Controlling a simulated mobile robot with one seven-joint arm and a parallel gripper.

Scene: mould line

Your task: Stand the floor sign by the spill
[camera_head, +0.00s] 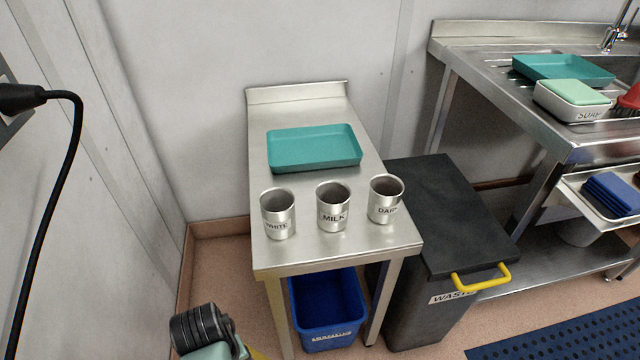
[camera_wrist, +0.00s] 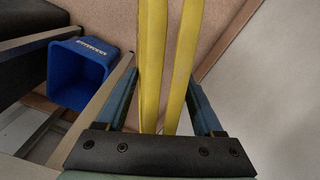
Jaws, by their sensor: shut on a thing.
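The yellow floor sign (camera_wrist: 151,60) shows in the wrist view as two long, narrow yellow edges side by side, folded or nearly so. My gripper (camera_wrist: 164,88) is shut on it, with one blue-grey finger on each side. In the head view part of my arm shows at the bottom left, with only a sliver of yellow (camera_head: 257,354) beside it. The sign's far end runs out of the wrist view, so I cannot tell whether it touches the floor. No spill can be seen in either view.
A steel table (camera_head: 330,258) holds a teal tray (camera_head: 313,148) and three labelled metal cups. A blue bin (camera_head: 328,305) stands under it, also in the wrist view (camera_wrist: 78,75). A black waste bin (camera_head: 445,215) and sink unit (camera_head: 500,100) stand right. A blue mat (camera_head: 560,335) lies on the floor.

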